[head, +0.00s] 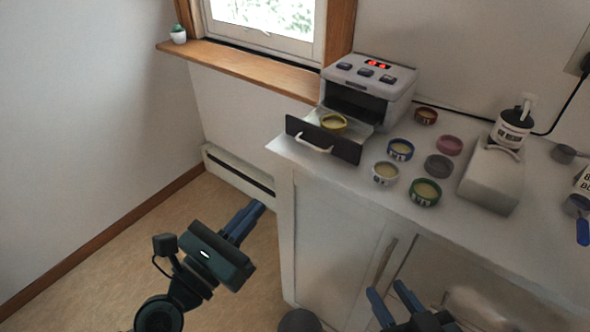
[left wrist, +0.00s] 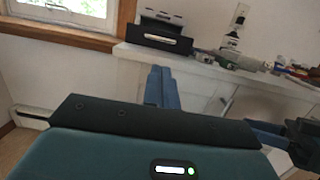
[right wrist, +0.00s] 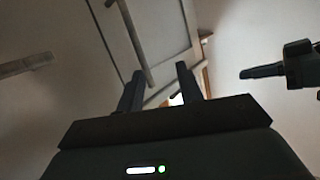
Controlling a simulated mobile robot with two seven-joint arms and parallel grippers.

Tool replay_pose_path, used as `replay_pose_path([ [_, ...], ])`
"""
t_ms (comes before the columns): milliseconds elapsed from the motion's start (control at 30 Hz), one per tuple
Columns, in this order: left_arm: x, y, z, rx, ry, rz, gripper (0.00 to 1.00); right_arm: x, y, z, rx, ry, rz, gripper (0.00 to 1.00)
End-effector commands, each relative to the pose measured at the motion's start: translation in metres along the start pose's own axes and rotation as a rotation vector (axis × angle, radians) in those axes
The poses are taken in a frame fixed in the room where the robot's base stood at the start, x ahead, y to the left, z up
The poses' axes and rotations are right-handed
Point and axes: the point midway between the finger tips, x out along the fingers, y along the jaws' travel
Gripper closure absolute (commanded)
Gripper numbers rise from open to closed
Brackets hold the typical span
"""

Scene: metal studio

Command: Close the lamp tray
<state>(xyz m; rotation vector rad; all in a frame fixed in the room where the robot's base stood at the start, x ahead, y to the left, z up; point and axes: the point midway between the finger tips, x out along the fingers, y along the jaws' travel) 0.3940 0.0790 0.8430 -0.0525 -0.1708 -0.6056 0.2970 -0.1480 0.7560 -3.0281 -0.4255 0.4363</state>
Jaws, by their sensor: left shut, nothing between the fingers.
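The lamp device (head: 368,85) is a grey box with red lit digits, standing at the back left of the counter. Its tray (head: 350,149) is pulled out toward the front, with a dark front panel and a pale handle (head: 315,145). A yellow-rimmed round tin (head: 333,122) sits in the tray. The tray front also shows in the left wrist view (left wrist: 150,37). My left gripper (head: 256,211) is shut and empty, below and left of the tray, apart from it. My right gripper (head: 386,291) is open and empty, low in front of the cabinet doors.
Several round tins stand right of the tray, among them a blue one (head: 400,149) and a green one (head: 425,191). A white device (head: 491,177) and a bottle (head: 512,127) stand further right. The counter's front left corner is bare. A cabinet handle (head: 384,259) protrudes below.

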Motion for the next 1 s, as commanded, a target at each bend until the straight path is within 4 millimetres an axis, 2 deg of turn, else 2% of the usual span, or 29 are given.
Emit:
replay_pose_path([
  [167, 0.023, 0.0, 0.006, -0.008, -0.005, 0.002, 1.0, 0.001, -0.002, -0.004, 0.011, -0.017, -0.003, 0.64],
  [600, 0.113, 0.0, 0.003, -0.002, -0.002, 0.0, 1.0, 0.007, -0.006, 0.002, 0.028, -0.068, -0.015, 0.64],
  [800, 0.133, 0.0, 0.001, -0.002, 0.0, 0.0, 1.0, 0.007, -0.006, 0.004, 0.029, -0.073, -0.015, 0.64],
  [1000, 0.138, 0.0, 0.001, -0.001, 0.001, 0.0, 1.0, 0.007, -0.006, 0.004, 0.03, -0.074, -0.016, 0.64],
])
